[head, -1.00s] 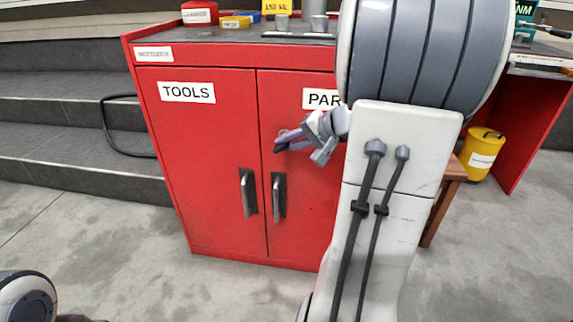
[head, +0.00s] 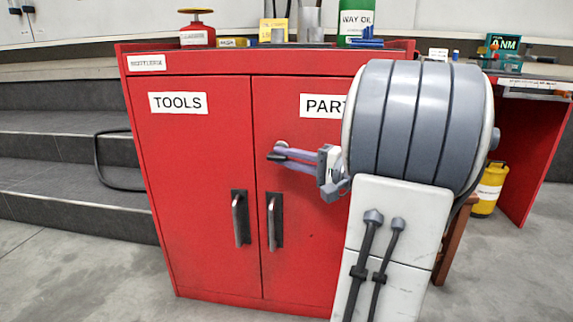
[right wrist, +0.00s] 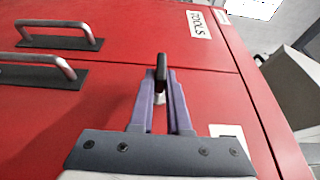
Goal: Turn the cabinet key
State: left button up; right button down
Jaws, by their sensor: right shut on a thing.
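The red cabinet (head: 205,140) stands ahead with two closed doors, labelled TOOLS on the left and PARTS, partly hidden, on the right. My right gripper (head: 279,154) reaches in from the right to the upper part of the right door. In the right wrist view its two purple-grey fingers (right wrist: 160,85) are shut on a dark key (right wrist: 162,68) at the door face. A small round silver piece (head: 281,144) shows by the fingertips in the head view. The keyhole is hidden. My left gripper is not in view.
Two vertical bar handles, left (head: 239,218) and right (head: 273,221), stick out below the gripper.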

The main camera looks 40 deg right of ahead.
dwell(0.4)
jog(key=c, duration=0.9)
grip_release()
jog(key=shift+s, duration=0.1)
jog(key=p+v, duration=0.4)
jog(key=v, duration=0.6)
jog(key=shift+s+p, duration=0.15)
jog(key=shift+p, duration=0.25)
